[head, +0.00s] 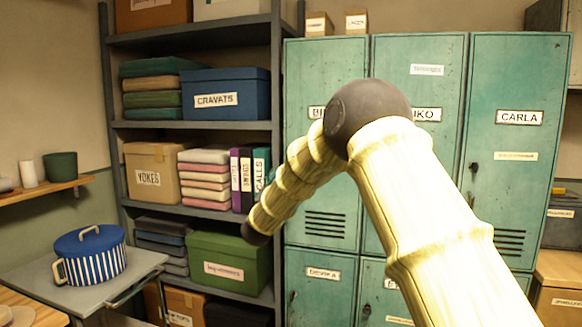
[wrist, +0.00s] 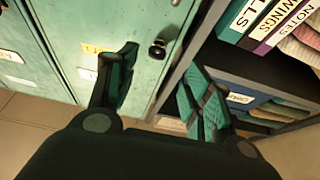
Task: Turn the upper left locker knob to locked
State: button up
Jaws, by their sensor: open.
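The upper left locker (head: 303,80) is a teal metal door with a name label partly hidden by my arm. My arm covers its left edge in the head view, so its knob does not show there. In the wrist view, which looks rolled over, a dark round knob (wrist: 157,49) sits on the teal door near the edge beside the shelf. My gripper (wrist: 161,64) is open and empty, its two fingers spread. The knob appears between the fingertips, nearer the left one, with no visible contact. I cannot tell which way the knob points.
A dark shelf rack (head: 277,130) with boxes, cloths and binders (head: 246,180) stands directly left of the lockers. A blue striped pot (head: 90,258) stands on a grey table at left.

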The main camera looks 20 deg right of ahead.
jog(key=x, duration=0.3)
jog(key=p+x, duration=0.1)
jog(key=x, duration=0.3)
jog(key=r+p+x, duration=0.1)
jog(key=x, duration=0.3)
jog(key=shift+s+d, duration=0.15)
jog(key=c, duration=1)
